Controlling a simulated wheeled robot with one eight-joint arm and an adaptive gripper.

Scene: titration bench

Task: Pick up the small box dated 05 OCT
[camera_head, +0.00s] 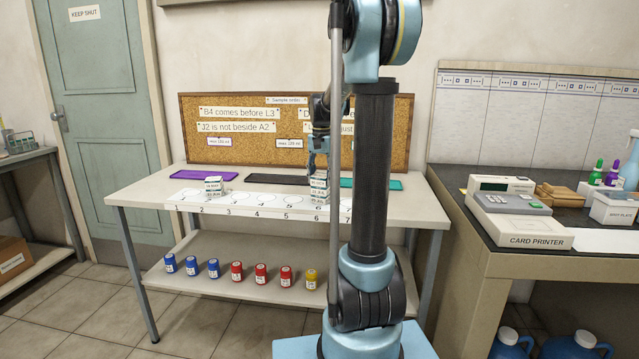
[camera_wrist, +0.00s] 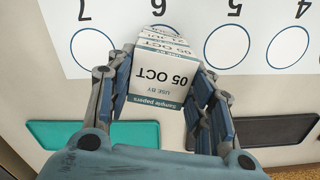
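The small box dated 05 OCT (camera_wrist: 163,75) is white with a teal band reading "Sample papers". It is on top of a short stack of boxes (camera_head: 319,189) near circle 6 on the table. The box below it shows part of another date, apparently JUL. My gripper (camera_head: 318,158) is over this stack and points down. In the wrist view my gripper (camera_wrist: 168,72) has its fingers spread on either side of the 05 OCT box. Whether the pads touch its sides cannot be made out.
A second box stack (camera_head: 213,187) stands near circle 2 on the numbered white strip (camera_head: 262,211). Purple (camera_head: 205,174), black (camera_head: 277,180) and teal (camera_head: 380,184) mats lie behind. A corkboard (camera_head: 230,155) stands at the back. Several coloured bottles (camera_head: 237,271) stand on the lower shelf.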

